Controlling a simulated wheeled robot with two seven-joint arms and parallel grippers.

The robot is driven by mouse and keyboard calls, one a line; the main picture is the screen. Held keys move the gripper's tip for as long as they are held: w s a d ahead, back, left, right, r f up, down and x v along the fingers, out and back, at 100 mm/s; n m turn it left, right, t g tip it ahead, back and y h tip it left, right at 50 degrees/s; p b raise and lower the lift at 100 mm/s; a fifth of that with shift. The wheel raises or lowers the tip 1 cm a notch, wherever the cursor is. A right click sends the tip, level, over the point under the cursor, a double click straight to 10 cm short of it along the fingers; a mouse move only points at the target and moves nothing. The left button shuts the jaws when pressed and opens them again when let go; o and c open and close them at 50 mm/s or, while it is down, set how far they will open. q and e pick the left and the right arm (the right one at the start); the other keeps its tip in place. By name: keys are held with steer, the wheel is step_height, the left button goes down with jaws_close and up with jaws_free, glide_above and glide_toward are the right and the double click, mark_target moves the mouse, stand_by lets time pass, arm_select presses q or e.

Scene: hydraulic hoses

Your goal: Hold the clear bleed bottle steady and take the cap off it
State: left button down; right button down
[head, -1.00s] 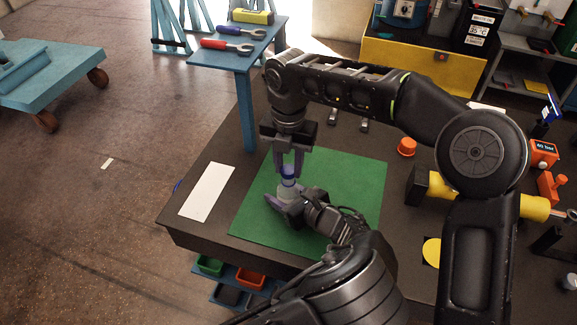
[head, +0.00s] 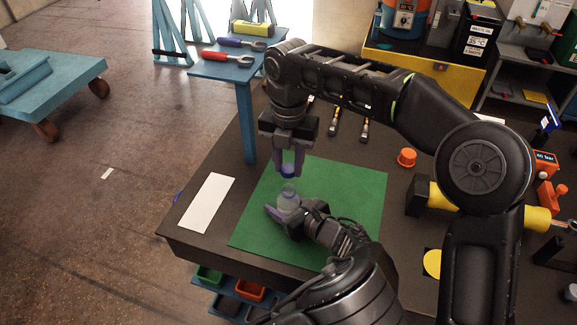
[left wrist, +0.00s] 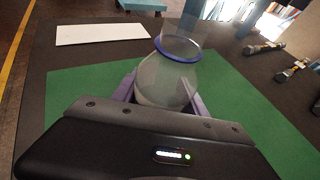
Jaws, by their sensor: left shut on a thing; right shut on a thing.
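The clear bleed bottle (head: 288,201) stands upright on the green mat (head: 345,190). My left gripper (head: 282,212) is shut around its body from the near side; the left wrist view also shows the bottle (left wrist: 165,80) between the purple fingers. The blue cap (head: 289,170) is between the fingertips of my right gripper (head: 290,167), which points straight down above the bottle. A small gap shows between the cap and the bottle's neck. In the left wrist view a blue-purple ring (left wrist: 178,50) shows around the bottle's neck.
A white sheet (head: 206,202) lies left of the mat near the table's edge. An orange cap-like piece (head: 407,157) and a yellow disc (head: 432,263) lie to the right. A blue stand (head: 245,70) with wrenches rises behind. The mat's right part is clear.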

arm_select(q)
steer(key=c, duration=0.5)
jaws_free()
steer(key=shift+s+d+r, duration=0.2)
steer(key=shift+s+d, duration=0.2)
steer(key=shift+s, duration=0.05)
arm_select(e)
steer(key=shift+f, duration=0.2)
arm_select(q)
steer(key=b+v, duration=0.2)
steer(key=v, duration=0.8)
steer(key=shift+s+d+r, duration=0.2)
steer(key=shift+s+r, duration=0.05)
arm_select(e)
step_height(320, 180, down, 2)
steer(key=shift+f, duration=0.1)
